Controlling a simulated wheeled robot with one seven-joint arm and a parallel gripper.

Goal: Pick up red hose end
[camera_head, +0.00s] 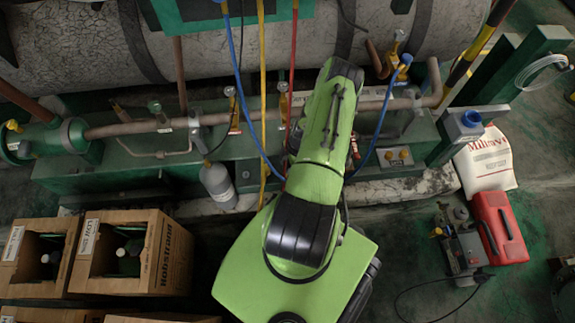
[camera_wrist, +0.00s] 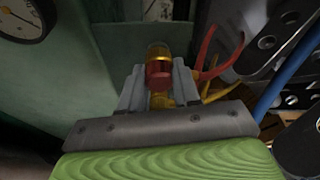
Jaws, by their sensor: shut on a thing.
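The red hose (camera_head: 294,60) hangs down in the head view and passes behind my green arm, which hides its lower end. In the wrist view, my gripper (camera_wrist: 159,82) has its two grey fingers closed on the red hose end (camera_wrist: 158,68), a red collar with a brass-yellow, partly clear tip. A red strand (camera_wrist: 208,72) shows just right of the fingers. In the head view my gripper is hidden behind the arm.
A yellow hose (camera_head: 262,90) and a blue hose (camera_head: 238,75) hang left of the red one. A large grey tank (camera_head: 200,45) and a pipe (camera_head: 160,124) lie behind. Cardboard boxes (camera_head: 172,262) stand lower left; a red case (camera_head: 500,228) lies right. A gauge (camera_wrist: 22,18) shows in the wrist view.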

